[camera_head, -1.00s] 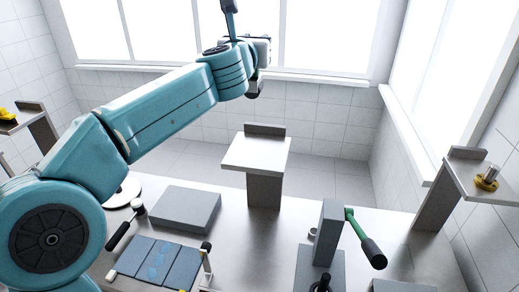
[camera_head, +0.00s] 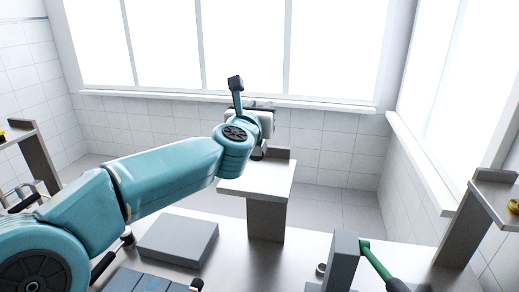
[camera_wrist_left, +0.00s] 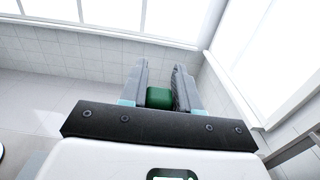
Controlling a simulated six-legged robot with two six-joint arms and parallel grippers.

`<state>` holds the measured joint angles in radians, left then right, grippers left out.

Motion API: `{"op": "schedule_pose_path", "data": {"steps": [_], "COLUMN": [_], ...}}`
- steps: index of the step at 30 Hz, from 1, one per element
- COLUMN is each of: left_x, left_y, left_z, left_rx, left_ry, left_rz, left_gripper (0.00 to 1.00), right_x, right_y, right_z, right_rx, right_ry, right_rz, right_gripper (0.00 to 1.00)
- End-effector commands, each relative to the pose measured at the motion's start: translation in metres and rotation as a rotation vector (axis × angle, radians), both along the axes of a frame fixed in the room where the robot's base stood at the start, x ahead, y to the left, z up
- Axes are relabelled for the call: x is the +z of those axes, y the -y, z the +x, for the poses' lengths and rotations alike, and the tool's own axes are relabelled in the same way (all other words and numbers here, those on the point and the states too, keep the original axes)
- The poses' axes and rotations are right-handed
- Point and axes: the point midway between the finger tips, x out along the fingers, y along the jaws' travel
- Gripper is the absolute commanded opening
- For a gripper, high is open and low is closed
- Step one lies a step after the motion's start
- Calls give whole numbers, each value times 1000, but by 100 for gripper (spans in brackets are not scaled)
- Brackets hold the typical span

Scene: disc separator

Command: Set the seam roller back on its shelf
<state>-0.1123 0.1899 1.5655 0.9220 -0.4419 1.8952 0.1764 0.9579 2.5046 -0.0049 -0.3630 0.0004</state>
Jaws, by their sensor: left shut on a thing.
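My left gripper (camera_head: 260,150) is out over the far side of the bench, just above the back edge of the middle shelf (camera_head: 256,188) in the head view. Its fingers are mostly hidden behind the wrist there. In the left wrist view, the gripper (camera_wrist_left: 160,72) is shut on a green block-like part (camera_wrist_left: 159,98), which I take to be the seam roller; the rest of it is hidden. The shelf's flat pale top looks empty, with a low raised back plate. Whether the held thing touches the shelf cannot be told. My right gripper is out of view.
A grey block (camera_head: 178,240) lies on the bench left of the shelf, with blue-grey panels (camera_head: 140,282) in front. A grey upright (camera_head: 343,255) with a green-handled tool (camera_head: 376,262) stands at front right. A right shelf (camera_head: 497,200) holds a yellow part (camera_head: 514,206).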

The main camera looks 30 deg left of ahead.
Motion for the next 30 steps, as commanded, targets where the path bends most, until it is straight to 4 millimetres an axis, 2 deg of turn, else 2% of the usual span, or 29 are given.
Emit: {"op": "schedule_pose_path", "data": {"steps": [1,5,12,26,27,28,30], "left_x": [-11,-21,-58,-65,-64,-64,-64], "left_y": [-1,-1,-2,-1,-1,-1,-1], "left_z": [0,1,3,3,3,3,3], "left_rx": [1,1,1,1,0,0,0], "left_ry": [1,1,0,3,1,1,1], "left_rz": [1,1,0,-1,-2,-1,-1], "left_gripper": [0,0,0,0,44,54,57], "right_x": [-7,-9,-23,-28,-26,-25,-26], "right_y": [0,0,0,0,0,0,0], "right_z": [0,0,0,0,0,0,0], "right_rx": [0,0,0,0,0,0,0], "right_ry": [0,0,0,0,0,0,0], "right_rz": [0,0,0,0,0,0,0], "right_gripper": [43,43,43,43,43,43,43]}}
